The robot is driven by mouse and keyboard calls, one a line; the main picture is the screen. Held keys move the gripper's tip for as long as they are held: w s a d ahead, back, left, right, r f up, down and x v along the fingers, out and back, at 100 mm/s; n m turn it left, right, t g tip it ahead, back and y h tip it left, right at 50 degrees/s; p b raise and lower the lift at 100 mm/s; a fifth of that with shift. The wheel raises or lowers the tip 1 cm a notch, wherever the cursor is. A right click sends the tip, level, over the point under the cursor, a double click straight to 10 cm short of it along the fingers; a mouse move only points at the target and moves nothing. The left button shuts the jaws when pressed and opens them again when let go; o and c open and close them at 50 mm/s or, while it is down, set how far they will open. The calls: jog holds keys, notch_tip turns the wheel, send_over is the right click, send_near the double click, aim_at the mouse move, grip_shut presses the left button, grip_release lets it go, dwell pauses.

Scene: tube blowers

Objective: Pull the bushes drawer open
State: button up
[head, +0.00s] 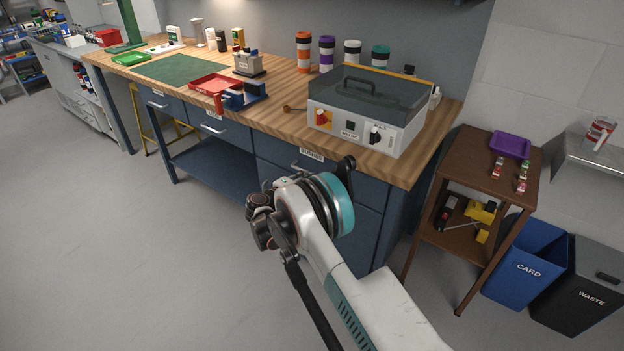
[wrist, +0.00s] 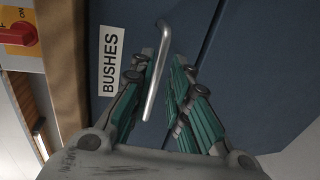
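The bushes drawer (head: 268,173) is a dark blue front under the wooden bench top, marked by a BUSHES label (head: 312,155). It looks shut in the head view. In the wrist view its label (wrist: 110,60) is beside a silver bar handle (wrist: 159,65) on the blue front. My gripper (wrist: 160,68) has its two green-padded fingers apart, one on each side of the handle. The handle lies between them, nearer the left finger; I cannot tell whether either finger touches it. In the head view my arm's wrist hides the gripper and part of the drawer front.
A grey machine with a dark clear lid (head: 372,100) stands on the bench (head: 290,85) above the drawer. A brown side table (head: 455,165) and the card bin (head: 527,262) are at the right. The floor at the left is clear.

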jog(key=shift+b+x, duration=0.6)
jog(key=shift+x, duration=1.8)
grip_shut()
